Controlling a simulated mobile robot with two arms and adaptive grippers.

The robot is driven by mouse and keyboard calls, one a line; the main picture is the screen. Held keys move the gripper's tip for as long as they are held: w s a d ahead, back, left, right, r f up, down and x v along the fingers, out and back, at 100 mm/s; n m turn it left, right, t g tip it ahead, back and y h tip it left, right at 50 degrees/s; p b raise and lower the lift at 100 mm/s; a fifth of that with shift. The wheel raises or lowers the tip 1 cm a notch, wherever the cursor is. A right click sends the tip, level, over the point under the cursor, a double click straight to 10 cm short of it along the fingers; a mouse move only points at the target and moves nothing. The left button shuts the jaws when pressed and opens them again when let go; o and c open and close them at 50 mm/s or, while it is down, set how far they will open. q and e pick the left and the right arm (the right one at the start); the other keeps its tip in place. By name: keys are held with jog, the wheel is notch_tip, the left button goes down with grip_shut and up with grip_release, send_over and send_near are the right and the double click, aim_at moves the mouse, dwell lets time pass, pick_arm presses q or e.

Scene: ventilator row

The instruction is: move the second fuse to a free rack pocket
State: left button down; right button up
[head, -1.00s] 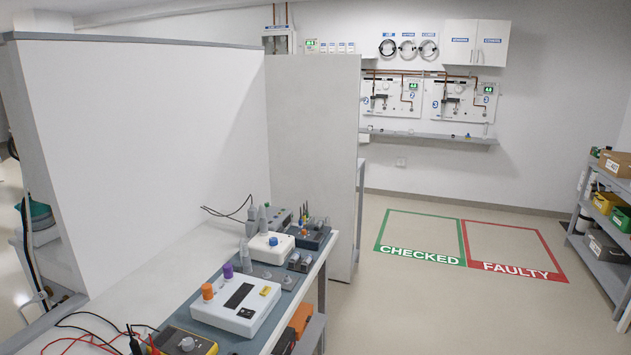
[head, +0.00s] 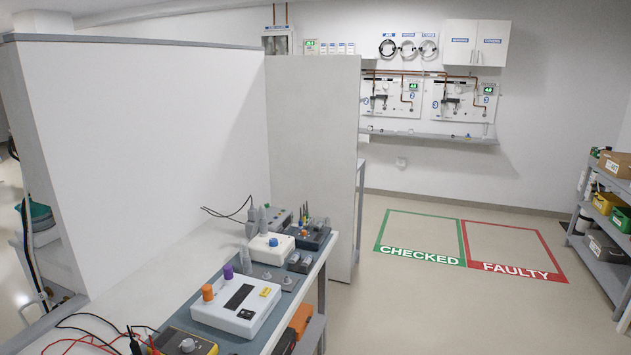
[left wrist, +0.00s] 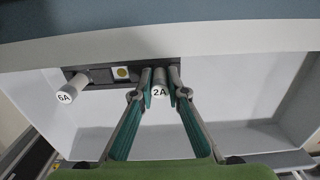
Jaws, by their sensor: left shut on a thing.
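In the left wrist view a dark rack strip (left wrist: 103,76) runs under a pale edge. A grey fuse marked 2A (left wrist: 159,91) stands at its right part, end towards the camera. My left gripper (left wrist: 159,86) has one green finger on each side of this fuse and is shut on it. Whether the fuse is still seated in the strip cannot be told. A second grey fuse marked 6A (left wrist: 68,94) sticks out at the strip's left end. Between them is a small plate with a yellow dot (left wrist: 122,73). My right gripper is in neither view.
In the left wrist view a white tray-like recess (left wrist: 240,95) lies behind the fingers. In the head view a bench (head: 190,258) carries a white tester (head: 237,308) and other instruments. Floor areas marked CHECKED (head: 420,254) and FAULTY (head: 515,270) are empty.

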pick_arm(q)
jog(key=shift+r, duration=0.15)
jog(key=shift+r+p, duration=1.15)
jog(key=shift+p, duration=0.1)
jog(key=shift+r+p, duration=1.15)
jog(key=shift+r, duration=0.05)
jog(key=shift+r, duration=0.1)
